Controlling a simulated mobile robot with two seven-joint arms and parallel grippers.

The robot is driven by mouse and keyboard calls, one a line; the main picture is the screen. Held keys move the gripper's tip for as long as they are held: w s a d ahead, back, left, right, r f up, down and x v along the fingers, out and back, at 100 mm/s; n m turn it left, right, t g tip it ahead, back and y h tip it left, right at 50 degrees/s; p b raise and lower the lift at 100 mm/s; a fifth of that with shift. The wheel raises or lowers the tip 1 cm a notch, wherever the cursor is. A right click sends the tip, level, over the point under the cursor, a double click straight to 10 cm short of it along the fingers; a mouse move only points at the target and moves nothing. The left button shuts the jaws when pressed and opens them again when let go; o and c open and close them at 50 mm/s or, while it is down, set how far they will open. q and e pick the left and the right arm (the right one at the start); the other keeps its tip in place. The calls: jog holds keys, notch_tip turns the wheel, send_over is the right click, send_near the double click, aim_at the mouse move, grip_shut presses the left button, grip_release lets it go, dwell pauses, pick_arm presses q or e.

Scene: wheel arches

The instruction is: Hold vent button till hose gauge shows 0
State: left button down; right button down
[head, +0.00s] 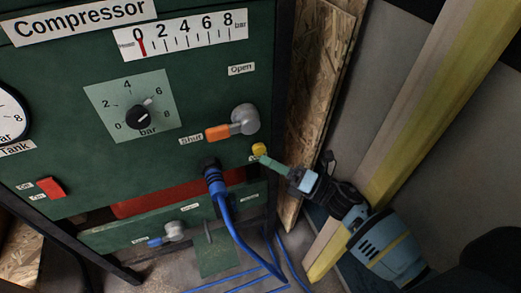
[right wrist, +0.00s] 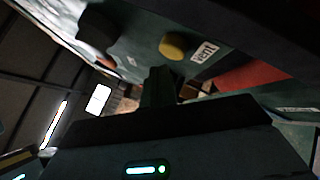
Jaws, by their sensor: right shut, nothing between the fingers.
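The yellow vent button (head: 259,149) sits low on the right side of the green compressor panel (head: 70,130). It also shows in the right wrist view (right wrist: 178,45), beside its "vent" label. My right gripper (head: 265,160) is shut and empty, its green fingertips right at the button in the head view. In the right wrist view the fingers (right wrist: 158,88) end just below the button; I cannot tell whether they press it. The hose gauge (head: 180,35) is a white 0 to 8 bar scale; its red needle stands at its left end, at or very near 0. My left gripper is not in view.
An orange-handled valve (head: 232,124) above the button points toward "Shut". A blue hose (head: 224,205) plugs in to the button's lower left. A pressure knob (head: 138,117) and a red switch (head: 51,188) are further left. A yellow-edged beam (head: 430,100) leans at the right.

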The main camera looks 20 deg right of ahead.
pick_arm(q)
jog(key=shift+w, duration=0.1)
